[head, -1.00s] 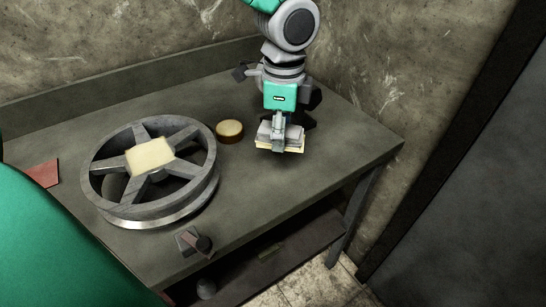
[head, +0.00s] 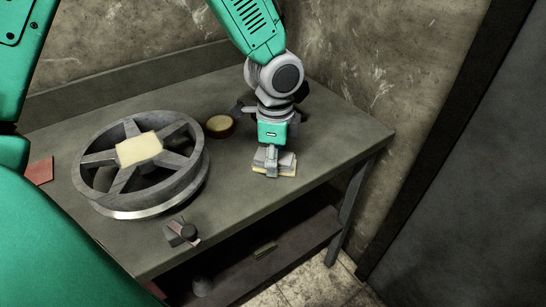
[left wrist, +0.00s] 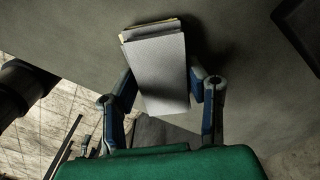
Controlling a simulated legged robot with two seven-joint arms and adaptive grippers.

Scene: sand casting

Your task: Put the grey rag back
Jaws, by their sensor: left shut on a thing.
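My left gripper (head: 272,164) points down over the right part of the table, near its front edge. It is shut on the grey rag (head: 287,160), a flat folded pad. A pale yellow layer shows along the pad's lower edge. In the left wrist view the grey rag (left wrist: 160,72) sits between the two fingers, with a thin yellowish edge behind its top. I cannot tell whether the rag touches the table. My right gripper is not in view.
A spoked metal wheel (head: 184,199) with a cream pad (head: 139,149) on it fills the table's left half. A round tin (head: 219,126) stands behind. A small dark object (head: 181,232) lies at the front edge. The table's right end (head: 345,130) is clear.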

